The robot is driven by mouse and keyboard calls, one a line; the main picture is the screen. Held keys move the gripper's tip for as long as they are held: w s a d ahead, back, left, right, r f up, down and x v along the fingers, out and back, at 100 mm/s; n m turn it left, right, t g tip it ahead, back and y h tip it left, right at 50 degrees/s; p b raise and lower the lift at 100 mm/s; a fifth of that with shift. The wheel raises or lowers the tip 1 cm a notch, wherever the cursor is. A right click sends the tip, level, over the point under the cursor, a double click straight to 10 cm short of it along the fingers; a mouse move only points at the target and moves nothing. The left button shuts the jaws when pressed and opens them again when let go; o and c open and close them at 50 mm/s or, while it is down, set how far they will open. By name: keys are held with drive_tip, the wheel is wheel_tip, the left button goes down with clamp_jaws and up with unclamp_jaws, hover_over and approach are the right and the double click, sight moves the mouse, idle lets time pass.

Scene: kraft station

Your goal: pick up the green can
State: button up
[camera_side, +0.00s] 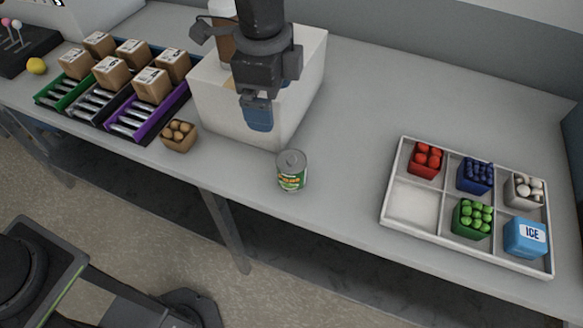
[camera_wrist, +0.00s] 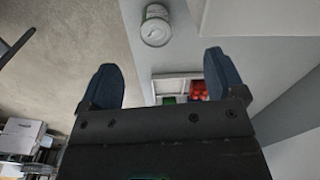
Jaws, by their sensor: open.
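The green can (camera_side: 291,171) stands upright near the front edge of the grey table, with a grey metal lid and a green label with some yellow and red. In the wrist view the can (camera_wrist: 156,26) shows at the top, beyond and between my fingertips. My gripper (camera_side: 258,116) is raised in front of the white block, up and to the left of the can in the side view. Its blue fingers are apart and empty in the wrist view (camera_wrist: 165,75). It does not touch the can.
A white block (camera_side: 300,92) stands behind my gripper. A small box of brown balls (camera_side: 178,136) is left of the can. A white compartment tray (camera_side: 411,205) with colored boxes is at right. Parcels on colored racks (camera_side: 150,128) are at far left. The table between can and tray is clear.

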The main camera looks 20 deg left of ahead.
sight(291, 160)
drive_tip(key=shift+m, duration=0.7)
drive_tip(key=d+f, duration=0.1)
drive_tip(key=f, duration=0.2)
drive_tip(key=d+f, duration=0.1)
drive_tip(key=f, duration=0.2)
drive_tip(key=d+f, duration=0.1)
drive_tip(key=f, duration=0.3)
drive_tip(key=shift+d, duration=0.1)
drive_tip(key=shift+s+d+f, duration=0.1)
drive_tip(key=shift+f, duration=1.45)
drive_tip(key=shift+s+d+f, duration=0.1)
drive_tip(key=shift+f, duration=1.45)
drive_tip(key=c, duration=1)
drive_tip(key=shift+c, duration=0.5)
drive_tip(key=shift+r, duration=0.1)
